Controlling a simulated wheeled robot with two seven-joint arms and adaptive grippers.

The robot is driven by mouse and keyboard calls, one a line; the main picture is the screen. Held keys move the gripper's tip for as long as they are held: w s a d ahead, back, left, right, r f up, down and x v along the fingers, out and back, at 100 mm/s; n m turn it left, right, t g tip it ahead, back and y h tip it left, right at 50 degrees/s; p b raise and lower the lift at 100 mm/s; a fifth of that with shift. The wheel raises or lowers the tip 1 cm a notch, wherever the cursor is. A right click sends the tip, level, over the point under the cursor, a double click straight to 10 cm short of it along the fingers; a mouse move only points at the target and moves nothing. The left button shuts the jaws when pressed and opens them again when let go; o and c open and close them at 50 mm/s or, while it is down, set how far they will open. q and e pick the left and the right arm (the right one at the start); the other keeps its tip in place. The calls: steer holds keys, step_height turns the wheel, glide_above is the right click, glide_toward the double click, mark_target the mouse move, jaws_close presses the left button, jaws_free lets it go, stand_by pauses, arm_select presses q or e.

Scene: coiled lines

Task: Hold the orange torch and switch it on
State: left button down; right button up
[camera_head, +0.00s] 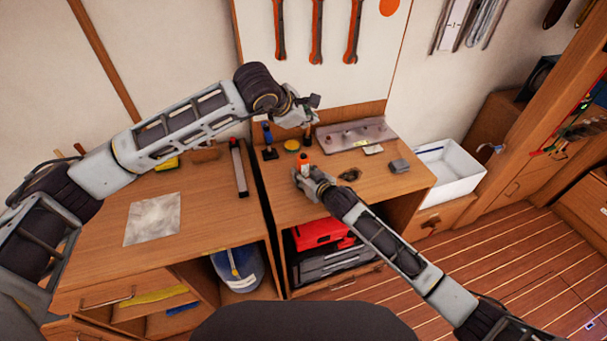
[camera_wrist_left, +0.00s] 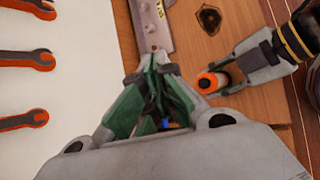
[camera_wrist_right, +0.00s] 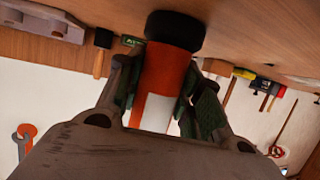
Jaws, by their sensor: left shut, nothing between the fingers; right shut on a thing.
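The orange torch (camera_head: 304,160) is in my right gripper (camera_head: 301,174), above the right-hand wooden bench top. In the right wrist view the torch (camera_wrist_right: 160,75) has a wide black end and a white patch, with green-lined fingers on both sides. In the left wrist view its other end shows as an orange ring with a dark centre (camera_wrist_left: 207,82). My left gripper (camera_head: 308,112) is shut and empty, higher and apart from the torch. Its closed fingertips (camera_wrist_left: 155,68) show left of the torch in the left wrist view. I cannot tell whether the torch is lit.
A metal rail with knobs (camera_head: 355,134) lies at the back of the bench. A white bin (camera_head: 450,170) stands right. Orange-handled wrenches (camera_head: 316,35) hang on the wall behind.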

mark_target(306, 157)
arm_select(q)
steer(key=shift+f, duration=0.15)
steer(key=shift+f, duration=4.3)
steer(key=shift+f, duration=0.75)
steer(key=shift+r, duration=0.8)
steer(key=shift+r, duration=3)
